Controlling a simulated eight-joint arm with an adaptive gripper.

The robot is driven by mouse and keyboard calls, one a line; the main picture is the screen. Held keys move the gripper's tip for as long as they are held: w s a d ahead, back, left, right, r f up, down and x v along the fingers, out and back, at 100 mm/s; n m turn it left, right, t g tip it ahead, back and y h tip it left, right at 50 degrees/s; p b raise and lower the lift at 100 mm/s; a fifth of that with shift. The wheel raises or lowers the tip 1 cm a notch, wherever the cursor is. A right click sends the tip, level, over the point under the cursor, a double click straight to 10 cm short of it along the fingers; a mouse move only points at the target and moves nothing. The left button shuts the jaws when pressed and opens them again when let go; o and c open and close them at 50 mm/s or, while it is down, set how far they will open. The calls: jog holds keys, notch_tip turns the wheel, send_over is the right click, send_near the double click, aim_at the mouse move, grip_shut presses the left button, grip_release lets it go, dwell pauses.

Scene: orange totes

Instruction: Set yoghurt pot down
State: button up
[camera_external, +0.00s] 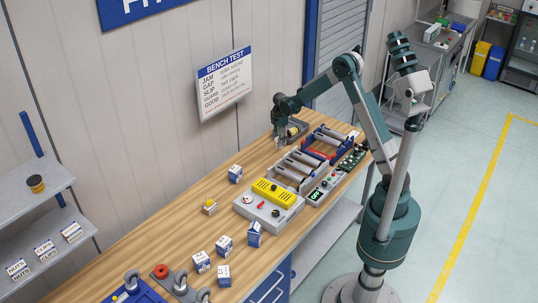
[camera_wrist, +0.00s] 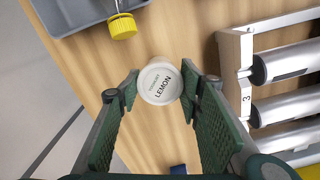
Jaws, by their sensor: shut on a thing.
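The yoghurt pot (camera_wrist: 161,82) shows in the wrist view as a round white lid marked YOGHURT LEMON. My gripper (camera_wrist: 160,78) is shut on it, with a green finger on each side of the pot. Below the pot in the picture is bare wooden bench top (camera_wrist: 150,135). I cannot tell whether the pot touches the bench. In the external view my gripper (camera_external: 281,141) points down over the bench near the wall side, and the pot is too small to make out.
A grey tray (camera_wrist: 75,14) lies at the wrist view's upper left, with a yellow-capped thing (camera_wrist: 122,26) at its edge. A roller rack (camera_wrist: 236,60) stands close on the right. In the external view, a yellow-topped device (camera_external: 277,193) and several small cartons (camera_external: 224,245) stand farther along the bench.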

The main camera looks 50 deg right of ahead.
jog(key=shift+f, duration=0.15)
jog(key=shift+f, duration=1.75)
jog(key=shift+f, duration=0.1)
jog(key=o, duration=1)
jog(key=shift+c, duration=0.2)
jog(key=shift+r, duration=6.15)
jog(key=shift+r, duration=0.1)
